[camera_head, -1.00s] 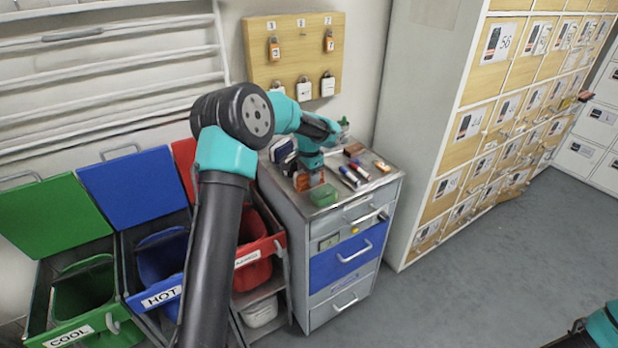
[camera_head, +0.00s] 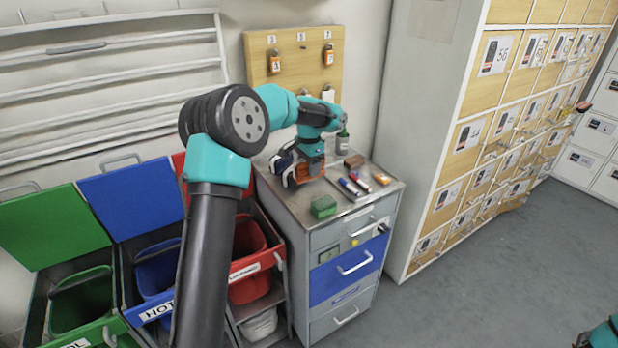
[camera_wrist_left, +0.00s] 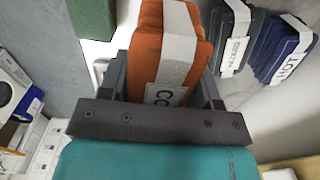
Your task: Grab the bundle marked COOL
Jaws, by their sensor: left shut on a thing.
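An orange folded bundle (camera_wrist_left: 172,45) with a white band is between the fingers of my left gripper (camera_wrist_left: 160,88) in the left wrist view. Its label shows "CO"; the rest is hidden by the gripper. In the head view my left gripper (camera_head: 311,160) is over the back part of the cabinet top, shut on the orange bundle (camera_head: 310,171). A grey bundle marked HAZARD (camera_wrist_left: 236,40) and a navy bundle marked HOT (camera_wrist_left: 284,50) stand beside it in the wrist view.
The cabinet top (camera_head: 352,203) also carries a green box (camera_head: 323,206), several markers and a small bottle (camera_head: 342,141). Green (camera_head: 80,300), blue and red (camera_head: 250,285) open bins stand to the left. A padlock board (camera_head: 290,60) hangs behind; lockers are at right.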

